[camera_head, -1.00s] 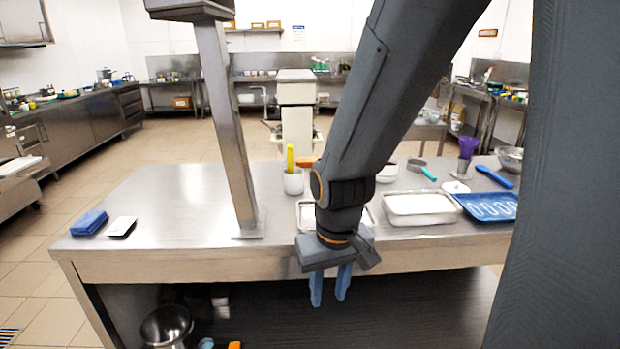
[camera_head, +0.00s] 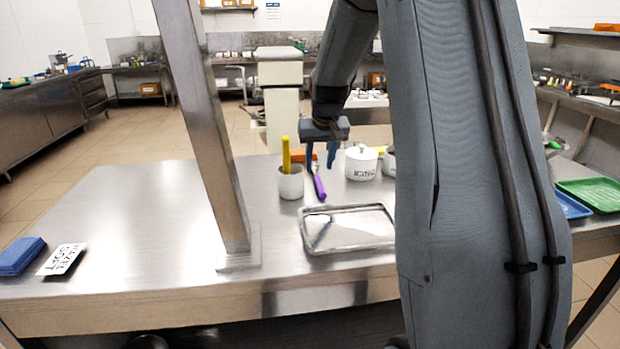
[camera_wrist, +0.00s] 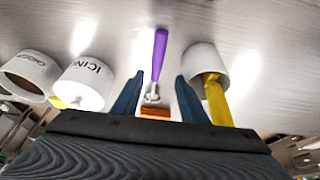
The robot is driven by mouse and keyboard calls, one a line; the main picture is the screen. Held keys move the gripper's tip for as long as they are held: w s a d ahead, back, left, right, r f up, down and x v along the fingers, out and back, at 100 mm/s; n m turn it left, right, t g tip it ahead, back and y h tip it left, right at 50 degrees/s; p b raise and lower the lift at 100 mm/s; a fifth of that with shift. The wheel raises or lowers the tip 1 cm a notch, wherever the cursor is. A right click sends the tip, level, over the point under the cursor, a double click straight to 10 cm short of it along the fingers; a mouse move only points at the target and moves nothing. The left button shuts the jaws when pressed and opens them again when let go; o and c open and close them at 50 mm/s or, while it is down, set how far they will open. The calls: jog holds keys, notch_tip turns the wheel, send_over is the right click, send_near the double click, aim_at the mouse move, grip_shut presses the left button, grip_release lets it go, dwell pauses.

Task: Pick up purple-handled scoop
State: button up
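The purple-handled scoop (camera_head: 319,187) lies on the steel table, its handle pointing toward the table's front in the head view. In the wrist view its purple handle (camera_wrist: 160,50) lies ahead of the fingertips and its metal end shows between the fingers. My gripper (camera_head: 320,165) is open above the far part of the table, over the scoop's metal end. In the wrist view my gripper (camera_wrist: 159,77) has its two blue fingers apart, one on each side of the scoop, with nothing held. The height between fingers and scoop is hard to tell.
A white cup (camera_head: 290,184) with a yellow-handled tool stands close left of the scoop. A white lettered pot (camera_head: 361,164) stands to its right. An orange object (camera_wrist: 155,112) lies behind the scoop. A metal tray (camera_head: 348,222) is in front. A steel post (camera_head: 212,140) rises at left.

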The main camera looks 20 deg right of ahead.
aim_at(319, 182)
jog(key=shift+w+d+f, duration=0.2)
jog(key=shift+w+d, duration=0.1)
jog(key=shift+w, duration=0.2)
jog(key=shift+w+d+f, duration=0.1)
jog(key=shift+w+f, duration=0.05)
jog(key=shift+f, duration=0.1)
jog(key=shift+p+x, duration=0.35)
jog(key=shift+x, duration=0.5)
notch_tip(319, 182, down, 4)
jog(key=shift+w+d+f+p, duration=0.1)
jog(key=shift+d+p, duration=0.05)
jog(key=shift+p, duration=0.65)
jog(key=shift+w+f, duration=0.2)
jog(key=shift+f, duration=0.3)
grip_shut()
